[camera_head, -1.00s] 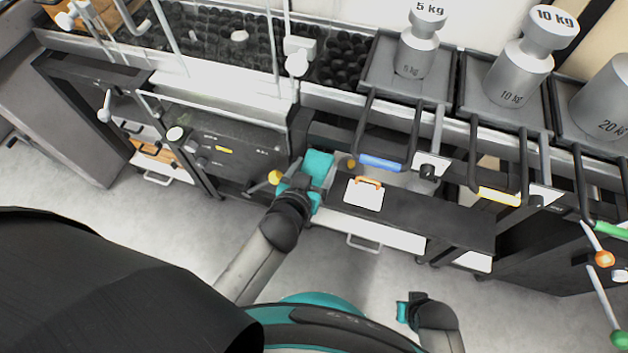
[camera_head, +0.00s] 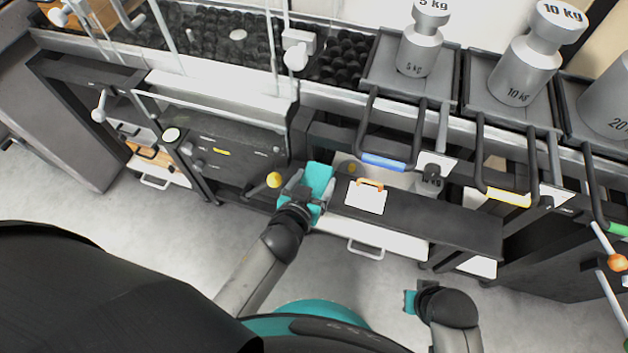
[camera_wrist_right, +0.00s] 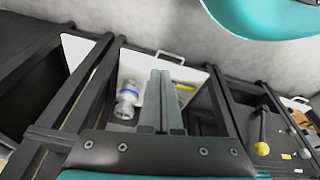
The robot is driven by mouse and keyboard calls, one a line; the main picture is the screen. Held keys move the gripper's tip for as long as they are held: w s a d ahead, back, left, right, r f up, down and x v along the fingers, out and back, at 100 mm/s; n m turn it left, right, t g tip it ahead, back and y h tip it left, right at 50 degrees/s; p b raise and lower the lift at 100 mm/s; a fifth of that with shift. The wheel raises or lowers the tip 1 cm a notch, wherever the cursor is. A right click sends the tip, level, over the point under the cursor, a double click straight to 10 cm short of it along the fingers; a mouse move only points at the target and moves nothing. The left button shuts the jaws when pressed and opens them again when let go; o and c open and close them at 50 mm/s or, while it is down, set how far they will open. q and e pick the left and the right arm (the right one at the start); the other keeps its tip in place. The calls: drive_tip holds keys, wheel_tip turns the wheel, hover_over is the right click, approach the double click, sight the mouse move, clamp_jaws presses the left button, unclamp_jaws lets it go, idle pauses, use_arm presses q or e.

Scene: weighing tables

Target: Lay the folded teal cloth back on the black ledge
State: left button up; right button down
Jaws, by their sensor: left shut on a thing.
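The folded teal cloth (camera_head: 320,176) is in my left gripper (camera_head: 308,192), between its grey fingers. It is at the left end of the black ledge (camera_head: 445,222); I cannot tell whether it touches the ledge. Part of the cloth is hidden by the fingers. My right gripper (camera_head: 411,301) is low in the head view, away from the ledge, with its fingers mostly hidden there. In the right wrist view its two fingers (camera_wrist_right: 161,88) are together with nothing visible between them.
A white clipboard (camera_head: 366,198) with an orange clip lies on the ledge, right of the cloth. A yellow knob (camera_head: 273,180) is close left of my left gripper. Blue (camera_head: 384,162) and yellow (camera_head: 508,197) handles hang above the ledge. Its right part is clear.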

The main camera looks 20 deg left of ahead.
use_arm(q)
drive_tip(key=shift+f, duration=0.1)
drive_tip(key=o, duration=1.2)
drive_tip(key=shift+c, duration=0.2)
use_arm(e)
drive_tip(key=shift+w+r, duration=0.1)
drive_tip(key=shift+r, duration=0.1)
use_arm(q)
drive_tip(key=shift+s+r, duration=0.15)
drive_tip(key=shift+r, duration=0.1)
drive_tip(key=p+v, duration=0.4)
drive_tip(key=v, duration=0.7)
drive_tip(key=shift+s+r, duration=0.15)
drive_tip(key=shift+s, duration=0.15)
use_arm(e)
drive_tip(key=s+d+f, duration=0.2)
drive_tip(key=s+f, duration=0.2)
drive_tip(key=f, duration=0.4)
drive_tip(key=shift+s+d+g, duration=0.25)
drive_tip(key=shift+d+g, duration=0.05)
drive_tip(key=shift+d, duration=0.1)
